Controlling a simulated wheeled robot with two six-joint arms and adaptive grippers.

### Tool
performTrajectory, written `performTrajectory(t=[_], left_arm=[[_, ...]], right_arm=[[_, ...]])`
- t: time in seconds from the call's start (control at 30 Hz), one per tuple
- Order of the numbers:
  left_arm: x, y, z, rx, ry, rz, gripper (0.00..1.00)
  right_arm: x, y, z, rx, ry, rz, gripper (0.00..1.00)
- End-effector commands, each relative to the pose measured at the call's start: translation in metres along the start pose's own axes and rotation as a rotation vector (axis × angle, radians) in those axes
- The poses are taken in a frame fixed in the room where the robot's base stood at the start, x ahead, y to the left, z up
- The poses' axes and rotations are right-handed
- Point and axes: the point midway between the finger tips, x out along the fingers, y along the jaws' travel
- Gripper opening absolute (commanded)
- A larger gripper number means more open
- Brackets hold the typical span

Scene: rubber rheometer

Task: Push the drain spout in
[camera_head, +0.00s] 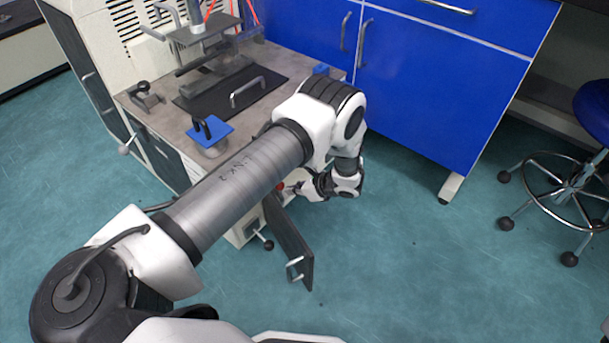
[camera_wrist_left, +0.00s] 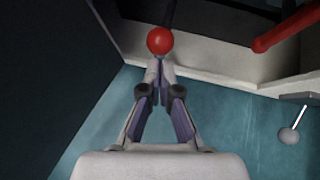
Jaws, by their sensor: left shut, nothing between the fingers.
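My left gripper (camera_head: 298,188) reaches down to the front of the machine's lower cabinet. In the left wrist view its fingers (camera_wrist_left: 158,66) are shut with nothing between them. A red ball-shaped end (camera_wrist_left: 160,40) sits directly in front of the fingertips; I cannot tell whether they touch it. A red bar (camera_wrist_left: 288,28) shows at the upper right of that view, inside the cabinet opening. I cannot tell which red part belongs to the drain spout. In the head view only a small red spot (camera_head: 281,186) shows beside the gripper. My right gripper is not in view.
A dark cabinet door (camera_head: 290,240) with a metal handle stands open below my left gripper. A lever with a round knob (camera_head: 268,245) sticks out left of it. Blue cabinets (camera_head: 430,90) stand behind. The floor to the right is clear up to a stool (camera_head: 555,185).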

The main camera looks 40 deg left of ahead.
Motion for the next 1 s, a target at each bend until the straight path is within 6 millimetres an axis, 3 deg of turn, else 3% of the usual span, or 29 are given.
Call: performTrajectory(t=[0.37, 0.7, 1.0], left_arm=[[0.003, 0.000, 0.004, -0.001, 0.000, 0.001, 0.00], [0.039, -0.009, 0.034, 0.000, 0.000, 0.002, 0.00], [0.041, -0.010, 0.035, 0.000, -0.003, 0.001, 0.00]], right_arm=[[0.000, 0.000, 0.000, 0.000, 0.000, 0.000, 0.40], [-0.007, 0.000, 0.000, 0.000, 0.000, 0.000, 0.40], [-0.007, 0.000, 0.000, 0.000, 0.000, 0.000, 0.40]])
